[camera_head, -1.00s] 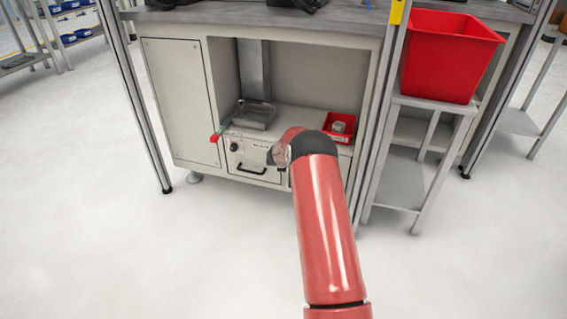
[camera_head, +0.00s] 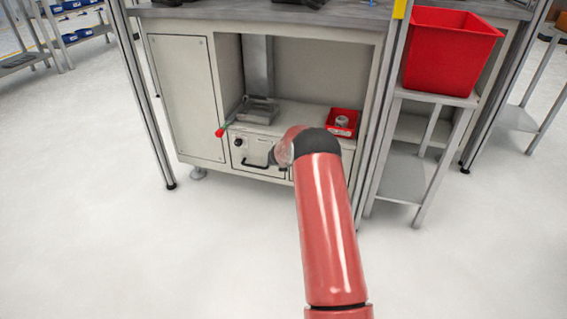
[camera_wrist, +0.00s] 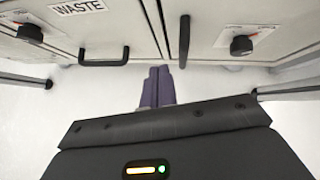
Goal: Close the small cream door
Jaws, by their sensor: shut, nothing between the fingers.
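The small cream door (camera_wrist: 215,20) shows at the right in the wrist view, with a vertical black handle and a black knob. A narrow dark gap separates it from the cream WASTE front (camera_wrist: 100,30) on the left; I cannot tell whether the door is fully flush. My gripper (camera_wrist: 159,70) has purple fingers shut together and empty, just below the gap between the two fronts, left of the handle. Contact cannot be made out. In the head view my red arm hides my gripper and most of the small door; the WASTE front (camera_head: 225,158) shows to its left.
A tall cream door (camera_head: 187,95) is shut at left. A metal stand with a big red bin (camera_head: 450,48) is at right. The front floor is clear.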

